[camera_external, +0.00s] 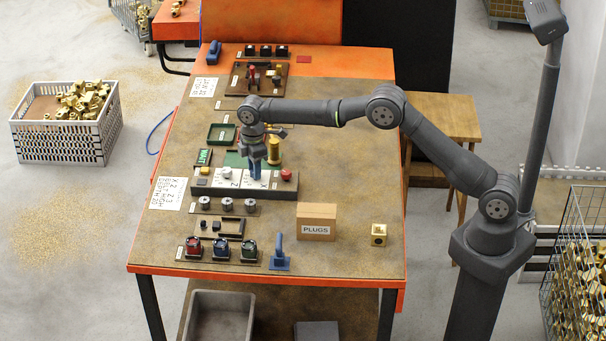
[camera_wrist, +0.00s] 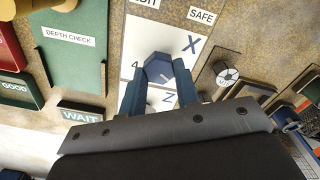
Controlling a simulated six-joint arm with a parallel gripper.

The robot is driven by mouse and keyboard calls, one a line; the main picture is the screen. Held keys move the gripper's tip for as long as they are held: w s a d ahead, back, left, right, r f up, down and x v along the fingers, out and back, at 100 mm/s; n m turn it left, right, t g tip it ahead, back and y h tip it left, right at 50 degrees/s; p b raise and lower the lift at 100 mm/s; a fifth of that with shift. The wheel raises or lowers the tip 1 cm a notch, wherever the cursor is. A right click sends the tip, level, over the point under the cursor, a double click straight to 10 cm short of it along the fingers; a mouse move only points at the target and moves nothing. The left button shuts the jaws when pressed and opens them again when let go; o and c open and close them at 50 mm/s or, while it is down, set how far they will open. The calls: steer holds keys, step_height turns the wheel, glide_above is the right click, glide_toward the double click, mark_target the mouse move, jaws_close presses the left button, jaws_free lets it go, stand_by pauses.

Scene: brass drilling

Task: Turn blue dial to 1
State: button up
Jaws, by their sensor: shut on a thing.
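The blue dial (camera_wrist: 158,68) sits on a white panel plate marked X and Z, with a numeral 4 at its left side. In the wrist view my gripper (camera_wrist: 160,76) has its two blue fingers closed around the dial, one on each side. The number the dial points to cannot be read, as the fingers and wrist cover part of the plate. In the external view my gripper (camera_external: 255,168) reaches down onto the control panel (camera_external: 272,187), and the dial is hard to tell from the fingers.
A red knob (camera_external: 286,175) is right of my gripper, and a brass piece (camera_external: 273,150) stands just behind it. A green depth-check plate (camera_wrist: 75,50) lies beside the panel. A PLUGS box (camera_external: 316,222) and several round parts stand nearer the table front.

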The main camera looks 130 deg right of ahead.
steer(key=shift+m, duration=2.9)
steer(key=o, duration=1)
step_height(320, 180, up, 18)
steer(key=shift+f, duration=0.25)
step_height(320, 180, down, 18)
steer(key=shift+r, duration=0.25)
